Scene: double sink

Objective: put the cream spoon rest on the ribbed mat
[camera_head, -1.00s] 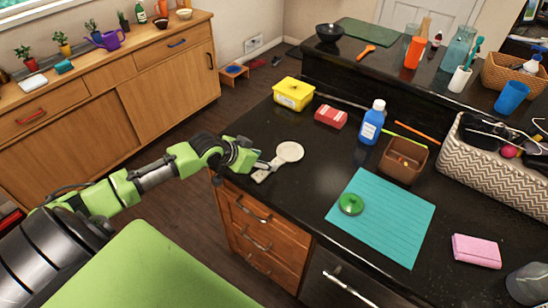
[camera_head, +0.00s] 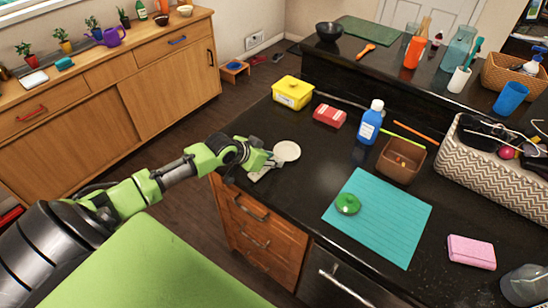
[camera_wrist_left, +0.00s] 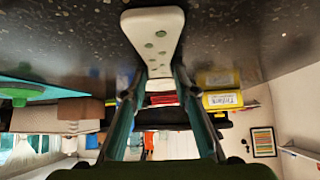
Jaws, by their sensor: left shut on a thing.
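The cream spoon rest (camera_head: 287,151) lies on the black counter near its left end, its round dish showing in the head view. My left gripper (camera_head: 275,163) is shut at the near edge of the spoon rest and partly covers it. The ribbed mat (camera_head: 385,225) is teal and lies flat to the right. My right gripper is not in view.
A green round knobbed thing (camera_head: 347,204) sits on the mat's left part. A yellow tub (camera_head: 293,93), red box (camera_head: 329,115), blue bottle (camera_head: 370,122) and brown box (camera_head: 401,160) stand behind. A pink sponge (camera_head: 471,252) lies right of the mat. Counter between spoon rest and mat is clear.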

